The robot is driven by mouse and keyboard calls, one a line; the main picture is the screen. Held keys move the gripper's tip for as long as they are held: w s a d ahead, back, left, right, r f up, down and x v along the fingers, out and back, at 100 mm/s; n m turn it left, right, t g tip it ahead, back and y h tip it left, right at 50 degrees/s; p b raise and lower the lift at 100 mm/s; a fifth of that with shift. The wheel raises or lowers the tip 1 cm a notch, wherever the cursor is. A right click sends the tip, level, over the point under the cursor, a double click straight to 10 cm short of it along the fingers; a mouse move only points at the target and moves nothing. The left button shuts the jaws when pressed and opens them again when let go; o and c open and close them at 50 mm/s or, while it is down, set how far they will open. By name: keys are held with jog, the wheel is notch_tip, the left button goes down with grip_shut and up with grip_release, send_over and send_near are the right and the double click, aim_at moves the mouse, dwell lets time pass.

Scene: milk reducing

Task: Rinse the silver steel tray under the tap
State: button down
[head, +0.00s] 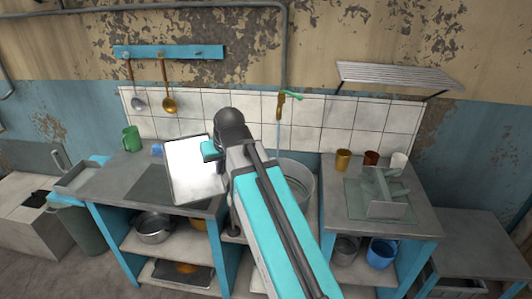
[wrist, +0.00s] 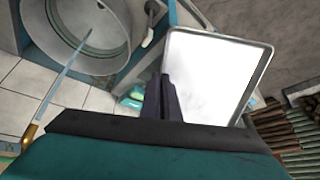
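The silver steel tray (head: 190,178) is tilted up, its bright flat face showing, above the counter left of the sink. It also shows in the wrist view (wrist: 218,75). My gripper (head: 211,151) is shut on the tray's edge; its dark fingers (wrist: 168,100) meet the rim in the wrist view. The brass tap (head: 281,104) with a green handle is on the tiled wall, right of the tray. A thin bluish water stream (head: 278,137) runs down from it. The round sink basin (head: 306,172) is partly hidden by my arm. The tray is apart from the stream.
A green mug (head: 131,139) stands on the left counter. Ladles hang from a blue rail (head: 168,52). A wire shelf (head: 395,77) juts out at the upper right.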

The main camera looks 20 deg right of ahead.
aim_at(201, 184)
jog(key=shift+s+a+p, duration=0.25)
jog(key=shift+s+a, duration=0.25)
jog(key=shift+a, duration=0.65)
jog(key=shift+s+a+p, duration=0.3)
jog(key=shift+s+a, duration=0.15)
jog(key=shift+a, duration=0.7)
jog(key=shift+s+a+p, duration=0.25)
jog(key=shift+s+a, duration=0.25)
jog(key=shift+a, duration=0.65)
jog(key=shift+r, duration=0.1)
jog(key=s+a+r+p, duration=0.2)
jog(key=a+r+p, duration=0.1)
jog(key=a+r, duration=0.1)
jog(key=shift+a+p, duration=0.3)
jog(key=shift+p, duration=0.1)
jog(key=shift+d+f, duration=0.1)
dwell(0.8)
